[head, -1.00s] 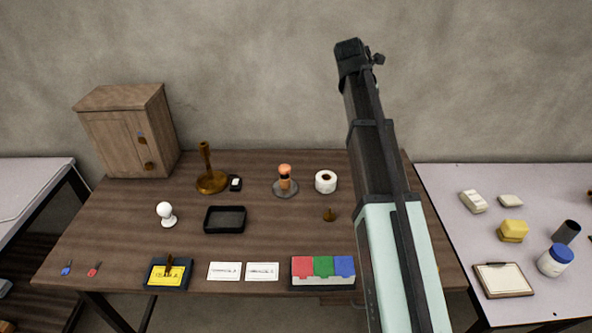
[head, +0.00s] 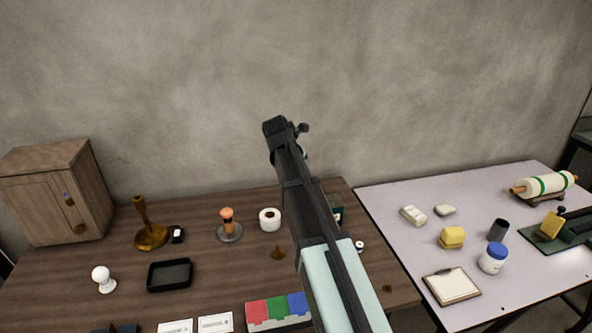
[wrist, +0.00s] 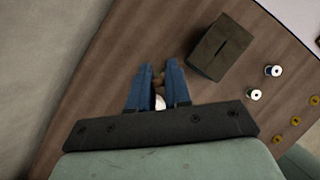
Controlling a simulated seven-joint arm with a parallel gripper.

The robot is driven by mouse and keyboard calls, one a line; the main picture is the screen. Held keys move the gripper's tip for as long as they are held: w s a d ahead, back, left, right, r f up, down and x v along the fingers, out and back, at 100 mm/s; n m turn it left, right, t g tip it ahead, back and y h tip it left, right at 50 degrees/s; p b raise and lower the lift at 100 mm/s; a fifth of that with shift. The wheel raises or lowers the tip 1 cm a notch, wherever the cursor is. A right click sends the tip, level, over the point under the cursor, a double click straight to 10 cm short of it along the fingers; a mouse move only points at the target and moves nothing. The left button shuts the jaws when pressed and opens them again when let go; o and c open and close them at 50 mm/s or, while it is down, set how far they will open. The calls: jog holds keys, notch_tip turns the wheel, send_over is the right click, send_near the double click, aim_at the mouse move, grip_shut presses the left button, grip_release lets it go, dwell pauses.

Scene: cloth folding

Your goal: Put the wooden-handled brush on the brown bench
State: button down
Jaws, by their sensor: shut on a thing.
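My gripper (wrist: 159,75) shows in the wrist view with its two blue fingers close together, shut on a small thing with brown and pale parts. It fits the wooden-handled brush (wrist: 160,102), but the fingers hide most of it. The brown bench (head: 222,265) is the dark wooden table at left and centre in the head view. Its wooden top (wrist: 110,75) also shows below my gripper in the wrist view. In the head view my arm rises across the bench's right part, and the fingers and brush cannot be made out.
In the wrist view a dark box (wrist: 222,47), two spools (wrist: 273,71) and several brass knobs (wrist: 295,121) are right of my fingers. A wooden cabinet (head: 50,195), a brown stand (head: 150,235) and a black tray (head: 170,275) stand on the bench. A white table (head: 380,208) is right.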

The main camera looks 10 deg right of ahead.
jog(key=shift+f, duration=0.1)
jog(key=c, duration=1.1)
grip_release()
jog(key=v, duration=1.2)
